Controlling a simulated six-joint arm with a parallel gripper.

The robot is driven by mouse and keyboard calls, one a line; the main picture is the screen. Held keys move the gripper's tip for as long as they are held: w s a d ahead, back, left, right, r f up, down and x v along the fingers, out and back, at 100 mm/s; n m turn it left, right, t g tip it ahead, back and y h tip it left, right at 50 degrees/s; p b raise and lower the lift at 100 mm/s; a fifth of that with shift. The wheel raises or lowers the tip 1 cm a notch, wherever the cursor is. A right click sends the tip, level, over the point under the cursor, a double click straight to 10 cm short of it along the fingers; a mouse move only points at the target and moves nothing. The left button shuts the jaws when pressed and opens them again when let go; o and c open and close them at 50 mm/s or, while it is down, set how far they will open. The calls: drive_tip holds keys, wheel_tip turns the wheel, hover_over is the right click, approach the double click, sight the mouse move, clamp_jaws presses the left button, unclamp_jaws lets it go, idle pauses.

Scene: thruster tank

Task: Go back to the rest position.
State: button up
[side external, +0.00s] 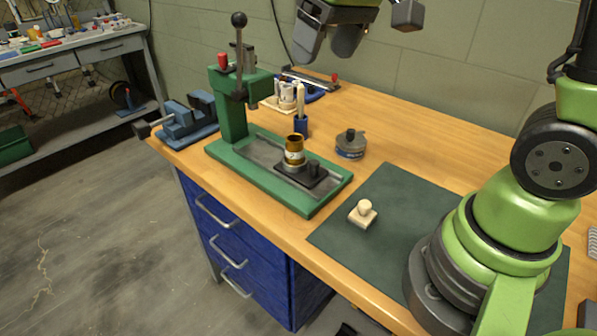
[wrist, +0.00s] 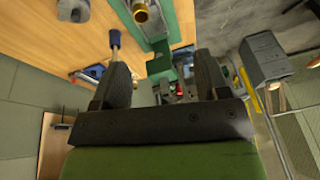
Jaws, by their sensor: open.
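My gripper (side external: 328,48) is at the top of the side view, high above the back of the bench, and part of it is cut off by the picture's edge. In the wrist view its two dark fingers (wrist: 162,65) stand wide apart with nothing held between them. Below it stands the green press (side external: 234,118), with its black lever raised. A brass-coloured cylinder (side external: 295,150) stands upright on the press base, at a dark block (side external: 313,176). The cylinder also shows at the top of the wrist view (wrist: 141,12).
A blue vise (side external: 187,122) stands left of the press. A pale knobbed block (side external: 363,213) lies on the dark green mat (side external: 400,200). The back right bench top is clear.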

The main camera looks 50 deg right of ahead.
drive_tip(key=s+a+r+m+t, duration=0.1)
drive_tip(key=s, duration=0.6)
drive_tip(key=s+a+r+m+t+y, duration=0.1)
drive_tip(key=s+a+t, duration=0.1)
drive_tip(key=s, duration=0.5)
drive_tip(key=shift+r+t, duration=0.2)
drive_tip(key=shift+t, duration=0.1)
